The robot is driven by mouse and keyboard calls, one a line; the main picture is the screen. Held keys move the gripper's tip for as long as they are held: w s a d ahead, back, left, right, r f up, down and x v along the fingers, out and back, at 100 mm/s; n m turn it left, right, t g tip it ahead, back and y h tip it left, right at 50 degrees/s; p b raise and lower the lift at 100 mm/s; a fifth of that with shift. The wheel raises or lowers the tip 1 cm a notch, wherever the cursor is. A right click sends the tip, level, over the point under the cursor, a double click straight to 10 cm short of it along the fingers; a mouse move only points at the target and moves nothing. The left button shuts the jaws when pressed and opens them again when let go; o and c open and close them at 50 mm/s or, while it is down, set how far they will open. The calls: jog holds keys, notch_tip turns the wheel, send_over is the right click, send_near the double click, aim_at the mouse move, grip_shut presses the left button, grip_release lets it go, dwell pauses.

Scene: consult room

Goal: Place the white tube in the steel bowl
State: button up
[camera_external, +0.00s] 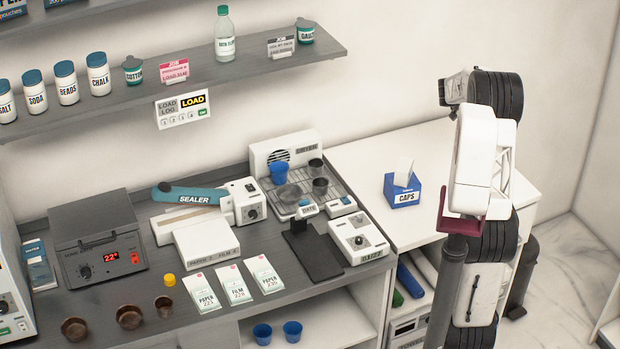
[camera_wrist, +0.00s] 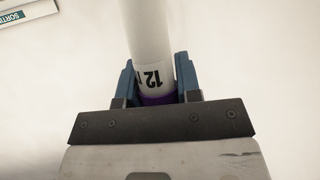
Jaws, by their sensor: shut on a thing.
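In the wrist view my gripper (camera_wrist: 155,68) is shut on a white tube (camera_wrist: 140,30), with one blue finger on each side. The tube carries a black "12" and a purple band near the palm; its far end runs out of the top of the picture. The tube does not show in the external view, and I cannot make out my fingers there. Brownish bowls (camera_external: 128,317) stand at the front left.
A sealer (camera_external: 190,194), a heater box (camera_external: 98,250) and packets (camera_external: 263,274) crowd the bench. A shelf (camera_external: 180,75) hangs above.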

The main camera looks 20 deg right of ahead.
jog(key=s+d+f+m+g, duration=0.1)
jog(key=d+f, duration=0.3)
jog(key=f, duration=0.1)
jog(key=shift+s+f, duration=0.15)
jog(key=shift+f, duration=0.05)
jog(key=shift+f, duration=0.2)
dwell(0.3)
notch_tip(320, 180, down, 11)
jog(key=shift+r, duration=0.2)
dwell(0.9)
jog(key=o, duration=1)
jog(key=shift+c, duration=0.2)
